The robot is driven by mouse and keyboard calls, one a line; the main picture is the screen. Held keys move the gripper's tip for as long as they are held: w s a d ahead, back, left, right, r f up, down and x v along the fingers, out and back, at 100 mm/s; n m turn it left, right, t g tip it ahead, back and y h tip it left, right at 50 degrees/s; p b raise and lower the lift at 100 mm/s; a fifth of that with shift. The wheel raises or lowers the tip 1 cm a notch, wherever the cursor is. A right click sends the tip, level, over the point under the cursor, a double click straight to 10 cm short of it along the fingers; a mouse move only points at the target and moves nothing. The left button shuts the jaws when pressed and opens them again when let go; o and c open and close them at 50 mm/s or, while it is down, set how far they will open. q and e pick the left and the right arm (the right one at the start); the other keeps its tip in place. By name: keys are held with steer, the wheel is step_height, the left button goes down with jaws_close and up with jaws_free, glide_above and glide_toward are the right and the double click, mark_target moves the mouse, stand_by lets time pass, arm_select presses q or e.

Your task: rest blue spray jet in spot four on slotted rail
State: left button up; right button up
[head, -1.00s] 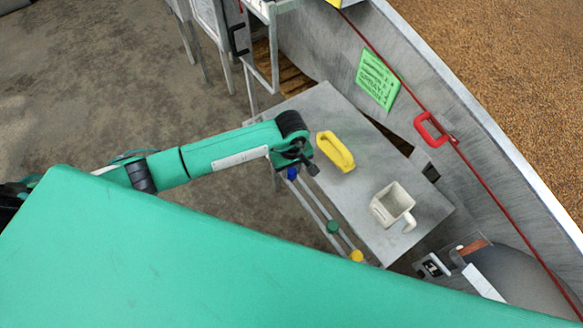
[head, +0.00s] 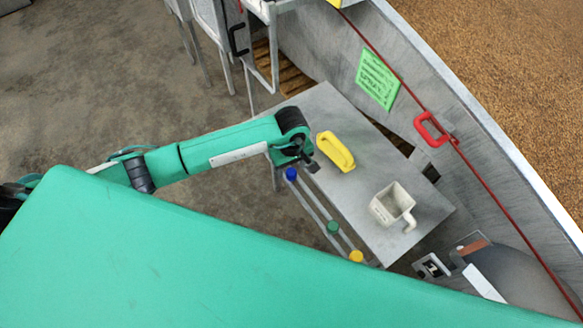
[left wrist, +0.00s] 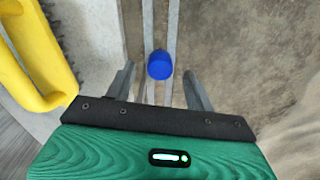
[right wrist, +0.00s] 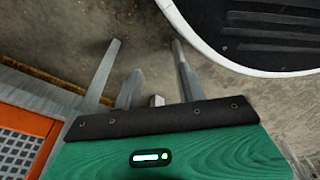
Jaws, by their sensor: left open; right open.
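The blue spray jet (head: 291,174) sits on the slotted rail (head: 312,203) at its far end, beside the grey table. A green jet (head: 333,228) and a yellow jet (head: 356,256) sit nearer on the same rail. My left gripper (head: 312,167) is close to the blue jet, pointing down. In the left wrist view the blue jet (left wrist: 160,65) lies between the two spread fingers, just beyond their tips, and nothing is gripped. My right gripper (right wrist: 148,50) shows only in its wrist view, open and empty over the floor. The slot numbers cannot be read.
On the grey table (head: 345,205) lie a yellow-handled brush (head: 335,151) close to my left gripper and a white square scoop (head: 393,205). A metal wall with a red handle (head: 431,128) bounds the right. The floor at left is clear.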

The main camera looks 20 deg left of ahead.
arm_select(q)
step_height(320, 180, up, 12)
steer(key=shift+r+b, duration=0.2)
steer(key=shift+b, duration=0.1)
arm_select(e)
steer(key=shift+w+a+r, duration=0.15)
steer(key=shift+w+r, duration=0.2)
steer(key=shift+r, duration=0.15)
steer(key=shift+w+a+r, duration=0.15)
steer(key=shift+w+r, duration=0.15)
steer(key=shift+r, duration=0.15)
steer(key=shift+w+a, duration=0.1)
steer(key=shift+w, duration=0.1)
